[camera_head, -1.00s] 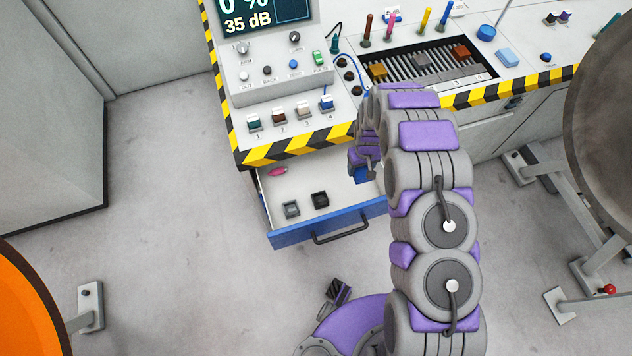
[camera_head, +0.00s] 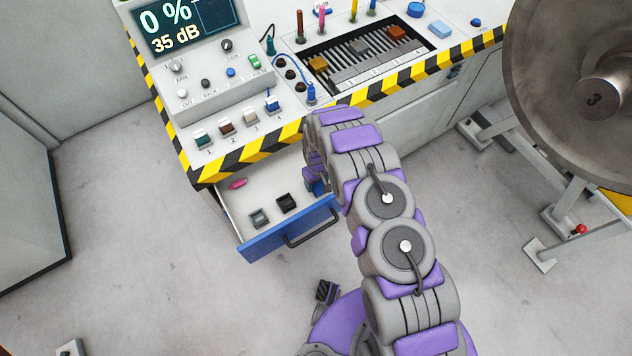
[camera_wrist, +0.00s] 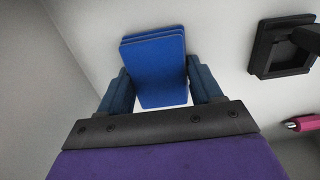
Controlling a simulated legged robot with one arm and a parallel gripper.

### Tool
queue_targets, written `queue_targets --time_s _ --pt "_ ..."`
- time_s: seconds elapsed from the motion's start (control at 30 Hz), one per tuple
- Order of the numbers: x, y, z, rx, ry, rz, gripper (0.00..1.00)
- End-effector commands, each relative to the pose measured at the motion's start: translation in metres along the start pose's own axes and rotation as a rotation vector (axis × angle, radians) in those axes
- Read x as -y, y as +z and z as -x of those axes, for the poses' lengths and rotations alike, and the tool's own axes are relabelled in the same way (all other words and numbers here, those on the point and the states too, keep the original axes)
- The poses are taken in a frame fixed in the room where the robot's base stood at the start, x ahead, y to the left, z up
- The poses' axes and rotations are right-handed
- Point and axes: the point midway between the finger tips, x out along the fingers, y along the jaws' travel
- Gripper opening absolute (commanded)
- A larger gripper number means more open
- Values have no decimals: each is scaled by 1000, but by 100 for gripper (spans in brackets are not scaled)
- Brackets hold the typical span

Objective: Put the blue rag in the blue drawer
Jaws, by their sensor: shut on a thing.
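The blue rag (camera_wrist: 155,65), a folded stack with several layers, is between the two fingers of my gripper (camera_wrist: 160,92) in the wrist view. My gripper is shut on it. The white inside of the drawer lies below it in that view; I cannot tell whether the rag touches the drawer floor. In the head view the blue drawer (camera_head: 268,243) is pulled open, with a dark handle on its blue front. A bit of the blue rag (camera_head: 318,187) shows at the drawer's right end, beside my arm, which hides most of my gripper.
The drawer also holds a pink object (camera_head: 238,184), a grey square item (camera_head: 259,218) and a black square item (camera_head: 287,202). The striped console edge (camera_head: 245,154) overhangs the drawer's back. A large metal wheel (camera_head: 565,70) stands at the right.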

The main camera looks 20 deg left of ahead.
Motion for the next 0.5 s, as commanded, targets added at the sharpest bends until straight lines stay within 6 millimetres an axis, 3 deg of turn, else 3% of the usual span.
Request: queue_targets --time_s 0.27,0.3,0.5 --pt "3 -3 -2 5 4 1 26" --pt "3 -3 -3 5 4 1 66" --pt "2 -2 -2 4 2 1 85"
